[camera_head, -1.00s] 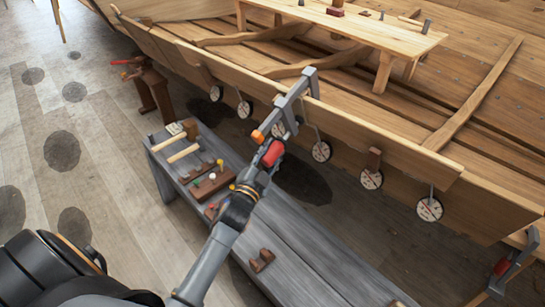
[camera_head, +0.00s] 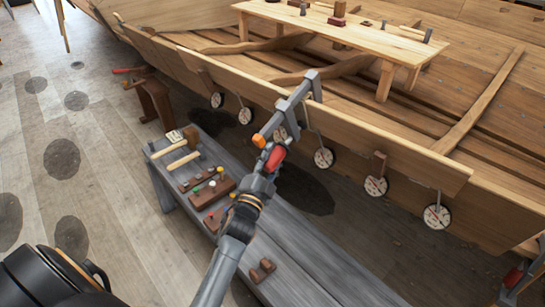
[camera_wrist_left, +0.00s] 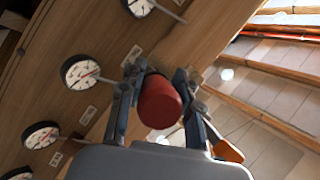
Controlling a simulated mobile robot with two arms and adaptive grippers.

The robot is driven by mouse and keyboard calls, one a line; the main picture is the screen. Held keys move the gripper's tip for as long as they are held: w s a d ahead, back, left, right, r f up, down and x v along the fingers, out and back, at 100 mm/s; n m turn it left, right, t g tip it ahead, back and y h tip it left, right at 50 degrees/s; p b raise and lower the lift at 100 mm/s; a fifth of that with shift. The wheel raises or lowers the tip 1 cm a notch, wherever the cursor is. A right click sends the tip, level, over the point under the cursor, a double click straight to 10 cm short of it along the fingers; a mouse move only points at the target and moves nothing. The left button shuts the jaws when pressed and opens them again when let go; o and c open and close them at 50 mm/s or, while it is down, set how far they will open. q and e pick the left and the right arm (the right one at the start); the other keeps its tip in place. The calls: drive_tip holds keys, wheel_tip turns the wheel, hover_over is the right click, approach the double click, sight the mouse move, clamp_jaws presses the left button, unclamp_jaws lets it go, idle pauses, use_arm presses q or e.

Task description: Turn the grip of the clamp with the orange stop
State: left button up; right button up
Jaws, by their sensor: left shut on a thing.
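The grey bar clamp (camera_head: 291,108) sits over the edge of the hull's upper plank, with its orange stop (camera_head: 259,141) at its lower left end. Its red grip (camera_head: 276,157) points down toward my arm. My left gripper (camera_head: 272,163) is shut on the red grip. In the left wrist view the red grip (camera_wrist_left: 160,103) lies between the two fingers, its round end facing the camera. The orange stop (camera_wrist_left: 228,150) shows just right of the right finger. My right gripper is not in view.
Several round dials (camera_head: 323,158) hang along the hull planks (camera_head: 408,149) near the clamp. A grey bench (camera_head: 303,252) below my arm holds a mallet (camera_head: 187,141) and small parts. Another red-gripped tool (camera_head: 513,277) shows at the lower right. Open floor lies at the left.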

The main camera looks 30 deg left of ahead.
use_arm(q)
drive_tip(key=o, duration=1.1)
drive_tip(key=shift+s+f, duration=0.1)
drive_tip(key=shift+f, duration=0.1)
drive_tip(key=shift+o, duration=0.4)
drive_tip(key=shift+r, duration=0.15)
drive_tip(key=v, duration=1.2)
